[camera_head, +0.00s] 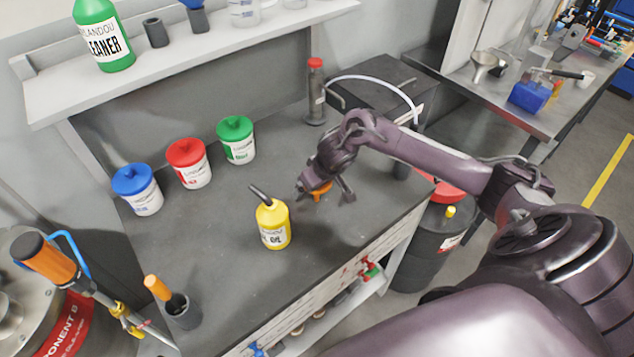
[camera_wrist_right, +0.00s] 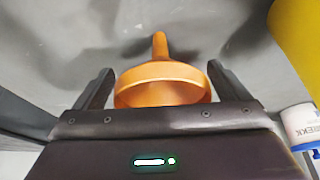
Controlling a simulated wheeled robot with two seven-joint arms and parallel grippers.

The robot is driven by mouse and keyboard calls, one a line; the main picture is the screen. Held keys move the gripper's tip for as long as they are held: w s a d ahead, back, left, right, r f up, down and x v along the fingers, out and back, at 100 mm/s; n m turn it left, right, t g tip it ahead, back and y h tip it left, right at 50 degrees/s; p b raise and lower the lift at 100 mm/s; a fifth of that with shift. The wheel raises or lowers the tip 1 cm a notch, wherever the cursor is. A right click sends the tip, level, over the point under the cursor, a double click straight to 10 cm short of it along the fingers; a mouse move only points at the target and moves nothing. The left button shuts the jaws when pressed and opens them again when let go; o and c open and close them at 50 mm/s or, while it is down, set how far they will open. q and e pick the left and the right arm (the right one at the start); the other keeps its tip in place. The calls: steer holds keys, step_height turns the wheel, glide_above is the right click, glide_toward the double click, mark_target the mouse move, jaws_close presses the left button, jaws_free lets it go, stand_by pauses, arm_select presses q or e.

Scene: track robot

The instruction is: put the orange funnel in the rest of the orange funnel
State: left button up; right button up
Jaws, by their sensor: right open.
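The orange funnel (camera_head: 321,188) is on the grey workbench, mostly hidden behind my right gripper (camera_head: 325,196) in the head view. In the right wrist view the funnel (camera_wrist_right: 162,85) shows its wide rim towards me and its spout pointing away. My right gripper (camera_wrist_right: 160,88) is open, with one finger on each side of the funnel's rim and gaps visible. An empty dark cup (camera_head: 155,32) on the shelf looks like a funnel rest; a similar cup (camera_head: 199,21) beside it holds something blue. I cannot tell for sure which rest is the orange funnel's. My left gripper is not in view.
A yellow oil bottle (camera_head: 273,225) stands left of my right gripper. Cans with blue (camera_head: 138,190), red (camera_head: 190,165) and green (camera_head: 237,141) lids line the back. A green cleaner bottle (camera_head: 102,35) stands on the shelf. A dark cylinder (camera_head: 183,311) stands at the front left.

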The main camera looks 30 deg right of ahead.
steer(key=shift+a, duration=0.1)
steer(key=c, duration=1.1)
arm_select(q)
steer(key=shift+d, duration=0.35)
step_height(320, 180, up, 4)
steer(key=p, duration=0.4)
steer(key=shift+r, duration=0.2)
arm_select(e)
step_height(320, 180, up, 20)
